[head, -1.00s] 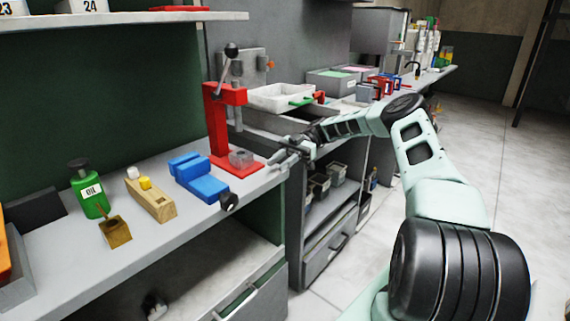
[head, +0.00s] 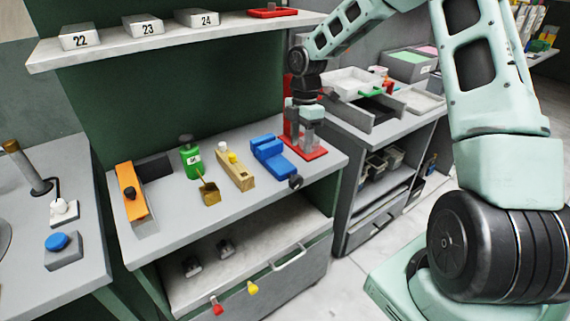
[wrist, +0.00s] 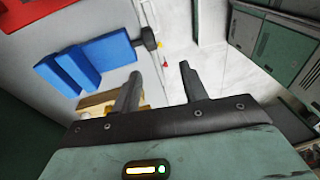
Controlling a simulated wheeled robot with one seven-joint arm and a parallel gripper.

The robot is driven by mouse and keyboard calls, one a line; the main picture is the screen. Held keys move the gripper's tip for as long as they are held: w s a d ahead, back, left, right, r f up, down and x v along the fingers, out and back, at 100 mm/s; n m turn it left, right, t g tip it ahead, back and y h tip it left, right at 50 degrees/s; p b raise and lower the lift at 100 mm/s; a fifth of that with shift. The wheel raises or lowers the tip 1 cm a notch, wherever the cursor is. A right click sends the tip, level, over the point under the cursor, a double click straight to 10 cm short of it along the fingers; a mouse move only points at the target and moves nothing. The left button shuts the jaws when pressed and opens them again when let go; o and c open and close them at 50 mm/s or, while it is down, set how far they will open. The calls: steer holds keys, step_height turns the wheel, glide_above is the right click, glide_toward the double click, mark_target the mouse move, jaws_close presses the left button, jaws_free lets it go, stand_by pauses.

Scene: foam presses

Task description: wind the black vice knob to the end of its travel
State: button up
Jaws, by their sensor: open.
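The blue vice (head: 273,156) lies on the grey workbench, between the wooden plane and the red press. Its black knob (head: 295,182) sticks out toward the bench's front edge. In the wrist view the vice (wrist: 88,66) is at the upper left and its knob (wrist: 149,37) is just beyond the left finger. My gripper (head: 306,142) is open and empty, pointing down above the red press base, behind and to the right of the knob. In the wrist view the two fingers (wrist: 158,75) are apart with nothing between them. The gripper covers much of the press.
The red press base (head: 317,154) is close to my gripper. A wooden plane (head: 238,172), a green oil bottle (head: 191,157) and a small brass block (head: 209,193) stand left of the vice. A shelf (head: 100,50) hangs above. The bench front near the knob is clear.

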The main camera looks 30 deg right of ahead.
mark_target(294, 178)
step_height(294, 178, up, 4)
steer(key=a+t+h+p, duration=0.1)
steer(key=a, duration=0.1)
steer(key=shift+n, duration=0.3)
steer(key=f+p, duration=0.1)
steer(key=f, duration=0.8)
steer(key=f+p, duration=0.1)
steer(key=f, duration=0.7)
steer(key=shift+w+d+f, duration=0.1)
steer(key=shift+w+f, duration=0.1)
steer(key=shift+f, duration=0.2)
steer(key=shift+p, duration=0.3)
jaws_close()
